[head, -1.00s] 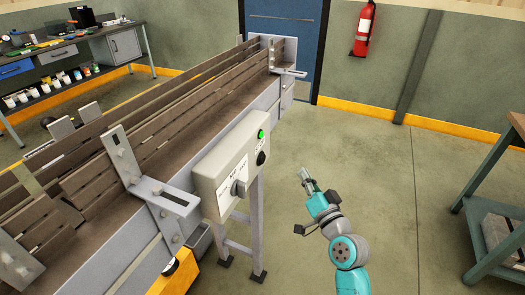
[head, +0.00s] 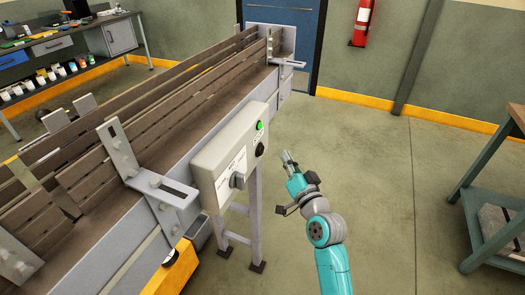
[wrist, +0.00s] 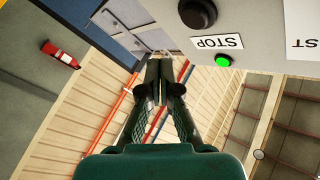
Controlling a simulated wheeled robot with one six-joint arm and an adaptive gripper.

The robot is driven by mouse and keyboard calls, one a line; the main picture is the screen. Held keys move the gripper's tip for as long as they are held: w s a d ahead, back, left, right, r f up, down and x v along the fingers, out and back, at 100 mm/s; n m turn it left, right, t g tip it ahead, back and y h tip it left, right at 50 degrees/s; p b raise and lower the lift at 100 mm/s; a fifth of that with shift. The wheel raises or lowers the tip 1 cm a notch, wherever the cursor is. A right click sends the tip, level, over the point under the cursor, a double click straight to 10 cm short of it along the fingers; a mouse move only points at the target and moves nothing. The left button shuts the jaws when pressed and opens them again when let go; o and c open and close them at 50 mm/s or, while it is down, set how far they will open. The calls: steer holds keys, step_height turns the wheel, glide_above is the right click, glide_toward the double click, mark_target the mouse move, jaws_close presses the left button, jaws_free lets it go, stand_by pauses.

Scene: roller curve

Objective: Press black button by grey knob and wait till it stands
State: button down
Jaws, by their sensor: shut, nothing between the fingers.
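The black button (head: 260,150) is on the face of a light grey control box (head: 215,165) beside the conveyor. It also shows in the wrist view (wrist: 198,13) at the top, beside a STOP label. The grey knob (head: 238,180) is lower left on the same box. A green lamp (head: 260,126) above the button is lit; it shows in the wrist view too (wrist: 223,60). My gripper (head: 286,156) is shut and empty, to the right of the button and apart from it. In the wrist view its closed fingers (wrist: 160,62) are below the box face.
The slatted conveyor (head: 180,125) runs from lower left to the upper middle. A metal bracket (head: 165,190) juts out left of the box. The floor (head: 380,180) on the right is clear up to a green-framed table (head: 475,210).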

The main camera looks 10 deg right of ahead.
steer(key=shift+w+a, duration=0.6)
steer(key=shift+a, duration=0.2)
steer(key=shift+w+a, duration=0.55)
steer(key=shift+a, duration=0.25)
steer(key=shift+w+a, duration=0.1)
steer(key=shift+w+a, duration=0.15)
steer(key=shift+a, duration=0.1)
steer(key=shift+w+a, duration=0.25)
steer(key=shift+a, duration=0.1)
stand_by(1.2)
stand_by(0.3)
steer(key=shift+s+d, duration=0.5)
steer(key=shift+d, duration=0.2)
steer(key=shift+s+d, duration=0.75)
steer(key=shift+d, duration=0.25)
steer(key=shift+s+d, duration=0.75)
steer(key=shift+d, duration=0.25)
